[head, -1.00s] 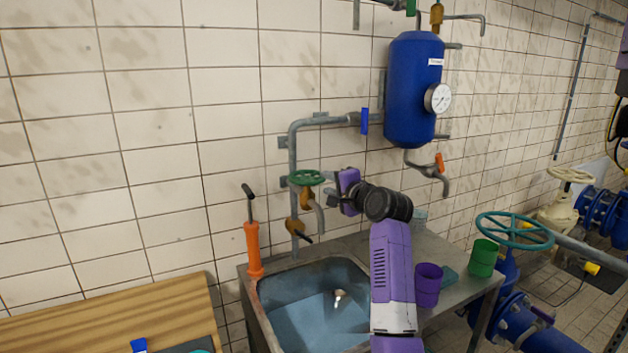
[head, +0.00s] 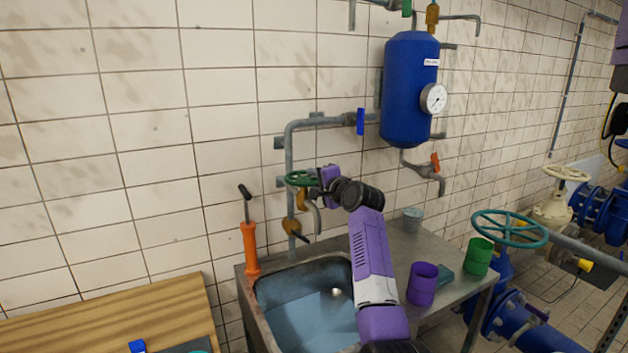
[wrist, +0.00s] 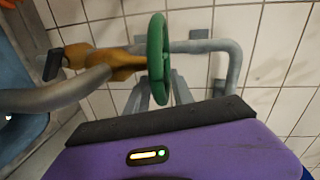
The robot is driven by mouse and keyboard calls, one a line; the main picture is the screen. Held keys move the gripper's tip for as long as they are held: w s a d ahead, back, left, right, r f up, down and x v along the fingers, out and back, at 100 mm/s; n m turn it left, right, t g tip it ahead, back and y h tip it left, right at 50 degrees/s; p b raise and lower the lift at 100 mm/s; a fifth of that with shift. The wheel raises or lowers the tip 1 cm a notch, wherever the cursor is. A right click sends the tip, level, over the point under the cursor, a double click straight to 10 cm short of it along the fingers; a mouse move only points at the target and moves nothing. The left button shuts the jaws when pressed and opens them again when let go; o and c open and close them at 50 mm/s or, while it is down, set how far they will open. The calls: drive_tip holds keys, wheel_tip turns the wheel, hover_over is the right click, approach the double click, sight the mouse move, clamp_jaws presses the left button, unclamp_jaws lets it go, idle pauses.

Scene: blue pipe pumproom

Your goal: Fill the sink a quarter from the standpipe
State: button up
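The standpipe has a green handwheel (head: 301,178) on a brass valve, above a grey down-turned spout (head: 317,217). My gripper (head: 314,182) is at the right side of the handwheel. In the wrist view the wheel (wrist: 157,58) is edge-on, and my grey fingers (wrist: 160,92) appear apart, one on each side of its lower rim. I cannot tell if they touch it. The sink (head: 262,325) stands below, with a bluish basin and a bright round spot, perhaps the drain. No stream shows from the spout. My arm hides the basin's right part.
An orange pump-like tool (head: 251,248) stands at the sink's back left. A blue tank (head: 408,92) hangs above. A lower brass tap (head: 293,228) sits on the pipe.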

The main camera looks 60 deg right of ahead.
clamp_jaws()
drive_tip(key=shift+f, duration=0.1)
drive_tip(key=n+y+b, duration=0.1)
drive_tip(key=n+t+y+b, duration=0.1)
drive_tip(key=b, duration=0.1)
drive_tip(key=shift+w+d+f, duration=0.1)
drive_tip(key=shift+d+f, duration=0.2)
drive_tip(key=shift+d, duration=0.05)
drive_tip(key=n+y+b, duration=0.2)
drive_tip(key=y, duration=0.1)
drive_tip(key=w+n+t+y+b, duration=0.1)
drive_tip(key=n+y+b, duration=0.1)
drive_tip(key=shift+d+y, duration=0.15)
drive_tip(key=shift+y, duration=0.25)
drive_tip(key=shift+o, duration=1.3)
unclamp_jaws()
drive_tip(key=shift+r, duration=0.2)
